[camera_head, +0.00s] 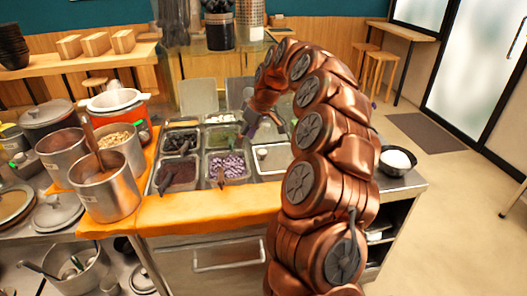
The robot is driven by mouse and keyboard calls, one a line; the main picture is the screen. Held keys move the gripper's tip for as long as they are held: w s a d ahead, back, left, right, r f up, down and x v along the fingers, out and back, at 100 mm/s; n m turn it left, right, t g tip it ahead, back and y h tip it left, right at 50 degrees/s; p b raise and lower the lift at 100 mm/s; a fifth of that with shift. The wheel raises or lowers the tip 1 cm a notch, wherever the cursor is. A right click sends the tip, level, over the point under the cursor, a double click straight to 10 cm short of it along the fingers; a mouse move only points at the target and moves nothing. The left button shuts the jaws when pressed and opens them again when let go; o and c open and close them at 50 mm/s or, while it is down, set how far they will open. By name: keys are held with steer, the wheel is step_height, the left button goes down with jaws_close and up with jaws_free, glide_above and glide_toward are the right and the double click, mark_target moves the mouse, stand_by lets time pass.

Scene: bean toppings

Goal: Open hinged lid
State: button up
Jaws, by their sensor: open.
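My copper-coloured arm arches over the counter from the lower right. My gripper (262,128) points down over the right part of the topping station; it is small here and partly covered by the arm. It is open, with nothing seen between its fingers. A pale flat panel (272,161), which looks like a closed lid with a small dark knob, covers the front right compartment, below and slightly right of the gripper.
Open compartments hold purple beans (226,165) and dark toppings (178,142). An orange cloth (200,212) covers the counter's front edge. Metal pots (106,187) stand at left. A black bowl (397,161) with white contents sits at right. Floor is free at right.

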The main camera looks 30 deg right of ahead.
steer(key=h, duration=0.1)
glide_toward(263, 152)
steer(key=f, duration=0.1)
steer(key=shift+m+t, duration=0.3)
steer(key=shift+p+x, duration=1.05)
steer(key=shift+x, duration=3)
steer(key=shift+a, duration=0.1)
jaws_close()
